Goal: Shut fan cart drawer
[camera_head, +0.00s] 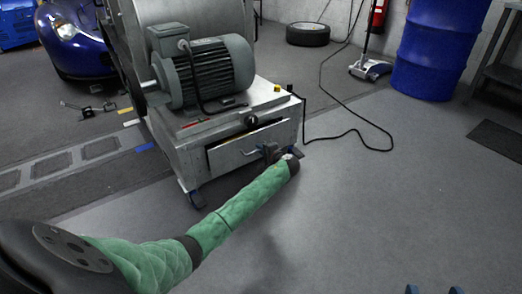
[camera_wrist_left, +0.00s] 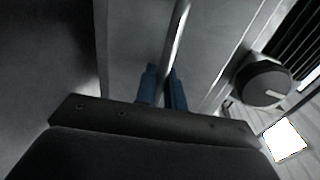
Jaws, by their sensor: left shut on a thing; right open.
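The fan cart (camera_head: 187,160) is a grey metal box on casters with a motor on top. Its drawer (camera_head: 228,152) has a pale front panel, with a dark gap along its top and left edges; it looks a little out from the cart. My left gripper (camera_head: 269,152) is at the drawer's handle, near the right part of the front. In the left wrist view its blue fingertips (camera_wrist_left: 163,88) are shut on the bar handle (camera_wrist_left: 179,35). My right gripper (camera_head: 434,290) shows only as two blue fingertips, apart and empty, at the bottom edge.
A grey motor (camera_head: 214,70) sits on the cart, with a black knob (camera_head: 252,120) above the drawer. A black cable (camera_head: 350,132) lies on the floor to the right. A blue barrel (camera_head: 432,50) stands at the back right.

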